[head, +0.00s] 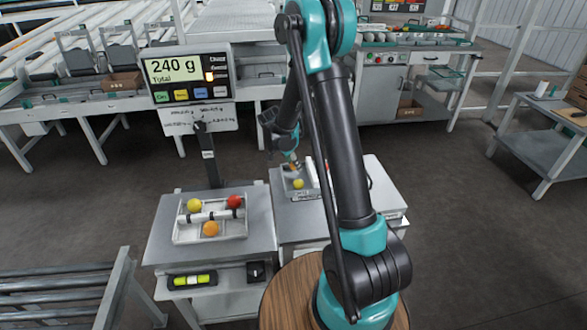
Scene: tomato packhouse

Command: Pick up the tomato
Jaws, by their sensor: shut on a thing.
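My gripper (291,162) points down at the far left part of the small right-hand tray (304,196). It is shut on a tomato (294,167), of which only a small orange-red patch shows between and below the fingers. I cannot tell whether this tomato still touches the tray. A yellow tomato (299,184) lies in the same tray, nearer to me. My arm hides the tray's right side. On the scale at left, another tray (210,240) holds a yellow tomato (194,205), a red tomato (234,202) and an orange tomato (211,228).
The scale display (188,75) reads 240 g Total on a post (207,160) behind the left tray. A roller conveyor (60,290) is at the front left. Benches stand at the back, and a side table (545,145) at right. The floor at right is clear.

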